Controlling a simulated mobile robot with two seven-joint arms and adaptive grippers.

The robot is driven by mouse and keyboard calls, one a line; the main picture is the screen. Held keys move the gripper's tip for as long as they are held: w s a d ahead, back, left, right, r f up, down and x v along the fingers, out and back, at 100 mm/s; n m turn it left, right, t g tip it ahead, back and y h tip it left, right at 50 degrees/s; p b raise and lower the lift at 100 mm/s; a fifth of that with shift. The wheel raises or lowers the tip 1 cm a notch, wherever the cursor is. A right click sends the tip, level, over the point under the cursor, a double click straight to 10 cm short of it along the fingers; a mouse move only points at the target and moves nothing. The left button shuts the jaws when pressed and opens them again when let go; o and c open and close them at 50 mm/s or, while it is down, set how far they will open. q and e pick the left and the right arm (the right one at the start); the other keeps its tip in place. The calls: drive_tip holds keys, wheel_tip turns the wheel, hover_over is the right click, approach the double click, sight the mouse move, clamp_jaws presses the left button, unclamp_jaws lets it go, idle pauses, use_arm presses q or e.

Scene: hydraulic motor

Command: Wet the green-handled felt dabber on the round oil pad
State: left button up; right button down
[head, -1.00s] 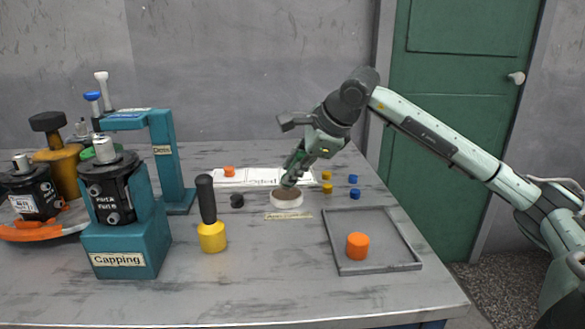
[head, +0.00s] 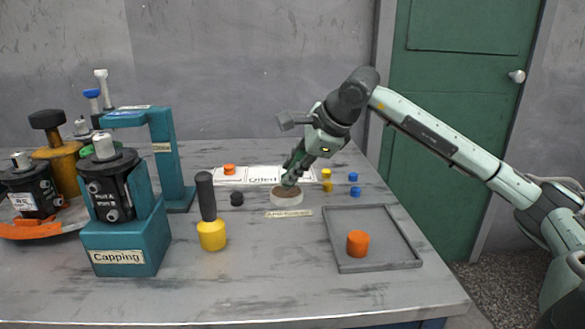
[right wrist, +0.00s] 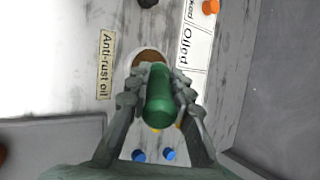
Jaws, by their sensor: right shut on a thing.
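My right gripper (head: 293,171) is shut on the green-handled felt dabber. In the right wrist view the green handle (right wrist: 160,100) lies between the two fingers. The round oil pad (head: 286,197) is a white dish with a brown top, beside a label reading "Anti-rust oil" (right wrist: 106,65). In the right wrist view the pad (right wrist: 148,56) shows just beyond the dabber's far end. The dabber's lower end is at the pad's top in the head view; its felt is hidden, and I cannot tell whether it touches. My left gripper is not in view.
A grey tray (head: 335,240) with an orange cap (head: 357,243) is at front right. Blue and yellow caps (head: 354,191) lie right of the pad, a black cap (head: 237,199) left. A yellow-headed tool (head: 212,235) and teal Capping stand (head: 120,240) are further left.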

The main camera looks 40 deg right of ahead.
drive_tip(key=shift+f+b, duration=0.45)
drive_tip(key=shift+f, duration=0.15)
idle(1.2)
drive_tip(key=shift+r, duration=0.1)
wheel_tip(320, 180, up, 5)
drive_tip(key=p, duration=0.4)
drive_tip(key=shift+r, duration=0.15)
drive_tip(key=shift+r+p, duration=0.7)
drive_tip(key=shift+r, duration=0.2)
